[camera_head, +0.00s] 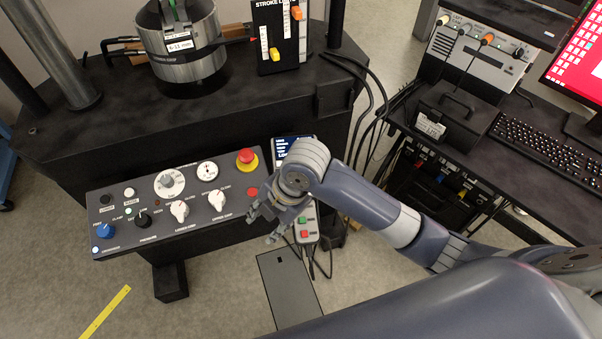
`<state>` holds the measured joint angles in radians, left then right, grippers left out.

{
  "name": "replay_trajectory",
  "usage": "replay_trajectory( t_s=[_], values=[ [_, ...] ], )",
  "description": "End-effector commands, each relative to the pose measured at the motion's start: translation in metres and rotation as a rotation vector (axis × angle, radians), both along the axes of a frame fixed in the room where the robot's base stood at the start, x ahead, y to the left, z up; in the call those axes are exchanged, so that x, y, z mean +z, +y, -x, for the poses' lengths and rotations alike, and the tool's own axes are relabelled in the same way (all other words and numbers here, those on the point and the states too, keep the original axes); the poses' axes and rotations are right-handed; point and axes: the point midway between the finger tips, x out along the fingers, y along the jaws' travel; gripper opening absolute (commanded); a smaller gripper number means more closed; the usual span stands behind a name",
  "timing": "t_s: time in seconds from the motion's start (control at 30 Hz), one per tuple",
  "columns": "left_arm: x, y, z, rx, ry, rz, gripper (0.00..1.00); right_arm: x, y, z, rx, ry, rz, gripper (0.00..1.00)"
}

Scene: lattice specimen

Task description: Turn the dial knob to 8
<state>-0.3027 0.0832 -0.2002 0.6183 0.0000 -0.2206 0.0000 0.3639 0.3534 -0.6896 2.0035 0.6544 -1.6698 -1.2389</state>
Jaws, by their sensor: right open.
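The control panel (125,245) is a grey sloped box at left centre with several knobs. A round white dial knob (169,183) with a scale around it sits at its upper middle; its setting is too small to read. Two white pointer knobs, one at left (180,210) and one at right (217,200), sit below it. A black knob (143,219) and a blue knob (105,231) are at the panel's left. My right gripper (262,224) is open and empty at the panel's right end, apart from the dial knob. My left gripper is out of view.
A red emergency button (246,156) is at the panel's upper right. A pendant with green and red buttons (305,228) hangs beside my right gripper. A metal cylinder (190,60) stands on the dark machine table behind. A desk with keyboard (548,136) is at right.

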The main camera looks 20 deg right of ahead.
Motion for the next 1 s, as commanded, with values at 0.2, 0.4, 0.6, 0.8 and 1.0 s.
replay_trajectory(
  t_s=[0.2, 0.4, 0.6, 0.8, 1.0],
  values=[
    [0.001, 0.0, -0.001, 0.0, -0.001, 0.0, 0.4, 0.028, -0.022, -0.039, 0.498, -0.078, 0.185, 0.41],
    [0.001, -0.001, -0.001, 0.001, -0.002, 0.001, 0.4, 0.061, -0.061, -0.073, 0.876, -0.08, 0.328, 0.41],
    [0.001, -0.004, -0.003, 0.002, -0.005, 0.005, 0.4, 0.092, -0.094, -0.095, 1.096, -0.057, 0.395, 0.41],
    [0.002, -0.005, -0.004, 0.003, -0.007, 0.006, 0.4, 0.098, -0.105, -0.099, 1.165, -0.045, 0.407, 0.41],
    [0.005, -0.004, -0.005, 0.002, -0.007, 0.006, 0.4, 0.071, -0.106, -0.098, 1.167, -0.042, 0.406, 0.41]
  ],
)
